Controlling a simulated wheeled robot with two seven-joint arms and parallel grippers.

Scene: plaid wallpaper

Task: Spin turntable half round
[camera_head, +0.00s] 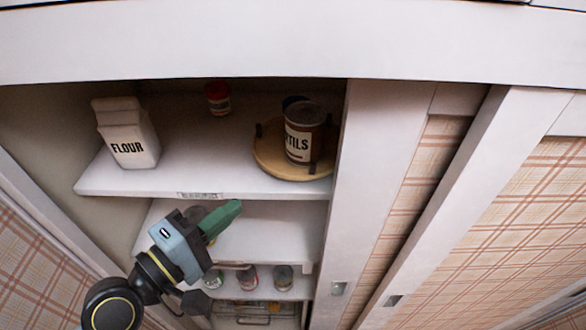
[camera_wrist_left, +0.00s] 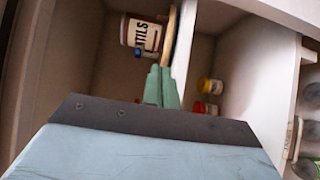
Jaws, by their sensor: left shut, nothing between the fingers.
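The turntable (camera_head: 268,160) is a round wooden disc on the right of the upper cupboard shelf. A brown can with a cream label ending in "TILS" (camera_head: 304,132) stands on it, with a dark object (camera_head: 292,101) partly hidden behind. Short dark pegs rise at the disc's rim. My left gripper (camera_head: 228,213) is shut and empty, its green fingers in front of and below the shelf's front edge, apart from the turntable. In the left wrist view the closed fingers (camera_wrist_left: 161,82) show near the turntable's edge (camera_wrist_left: 170,32) and the labelled can (camera_wrist_left: 143,34). My right gripper is not in view.
A flour bag (camera_head: 128,133) stands at the shelf's left and a red-lidded jar (camera_head: 217,98) at the back. Lower shelves hold several small cans (camera_head: 248,278). The door frame (camera_head: 376,180) bounds the opening on the right. The shelf's front middle is clear.

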